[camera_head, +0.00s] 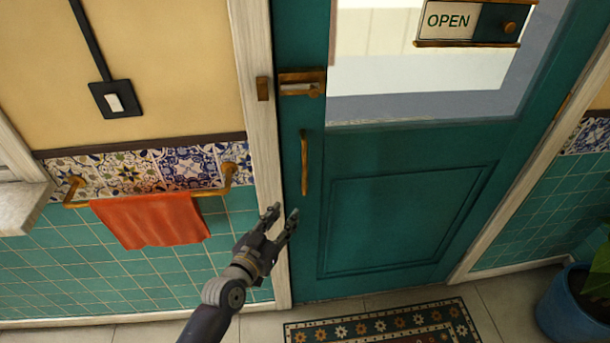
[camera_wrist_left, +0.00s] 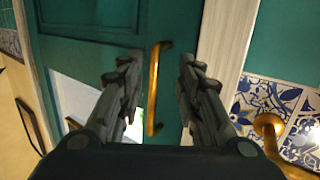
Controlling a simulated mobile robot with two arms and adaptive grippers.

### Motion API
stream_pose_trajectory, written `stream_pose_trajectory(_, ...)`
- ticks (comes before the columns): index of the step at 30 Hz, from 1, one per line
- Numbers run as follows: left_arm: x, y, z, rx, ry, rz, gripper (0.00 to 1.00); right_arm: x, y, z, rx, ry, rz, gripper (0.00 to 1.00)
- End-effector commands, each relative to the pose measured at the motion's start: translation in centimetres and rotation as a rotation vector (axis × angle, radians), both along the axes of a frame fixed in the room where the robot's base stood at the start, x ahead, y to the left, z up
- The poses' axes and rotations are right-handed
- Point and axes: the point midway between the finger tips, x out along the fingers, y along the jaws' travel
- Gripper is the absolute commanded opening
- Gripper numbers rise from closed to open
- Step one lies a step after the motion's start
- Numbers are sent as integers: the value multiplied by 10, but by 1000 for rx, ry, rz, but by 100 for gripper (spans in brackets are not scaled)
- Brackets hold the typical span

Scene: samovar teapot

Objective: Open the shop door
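The green shop door (camera_head: 400,225) stands in its pale frame in the head view and looks shut. Its vertical brass pull handle (camera_head: 304,163) is on the left side of the door. A brass latch (camera_head: 301,84) sits above the handle, beside a small brass plate on the frame. My left gripper (camera_head: 281,217) is open, below the handle in the head view. In the left wrist view the handle (camera_wrist_left: 155,90) shows between the two fingers of the gripper (camera_wrist_left: 155,75), with clear space on both sides. No contact shows. My right gripper is not in view.
An orange towel (camera_head: 150,219) hangs on a brass rail left of the door. A patterned mat (camera_head: 385,325) lies on the floor before it. A blue plant pot (camera_head: 572,308) stands at the right. An OPEN sign (camera_head: 447,21) is on the door glass.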

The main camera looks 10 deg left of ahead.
Motion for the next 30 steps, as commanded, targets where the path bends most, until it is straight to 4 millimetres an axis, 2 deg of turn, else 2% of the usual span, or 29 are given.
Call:
stream_pose_trajectory(1, 3, -2, 23, -11, -50, -7, 33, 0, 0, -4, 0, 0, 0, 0)
stream_pose_trajectory(3, 4, -4, 47, -22, -98, -13, 33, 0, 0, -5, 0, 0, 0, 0)
stream_pose_trajectory(7, 7, -7, 68, -32, -138, -18, 33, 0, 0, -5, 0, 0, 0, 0)
stream_pose_trajectory(11, 18, -10, 71, -34, -141, -17, 33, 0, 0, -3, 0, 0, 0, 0)
stream_pose_trajectory(24, 90, -34, 69, -33, -138, -18, 33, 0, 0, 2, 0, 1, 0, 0)
stream_pose_trajectory(30, 105, -38, 69, -32, -138, -17, 33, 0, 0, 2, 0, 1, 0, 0)
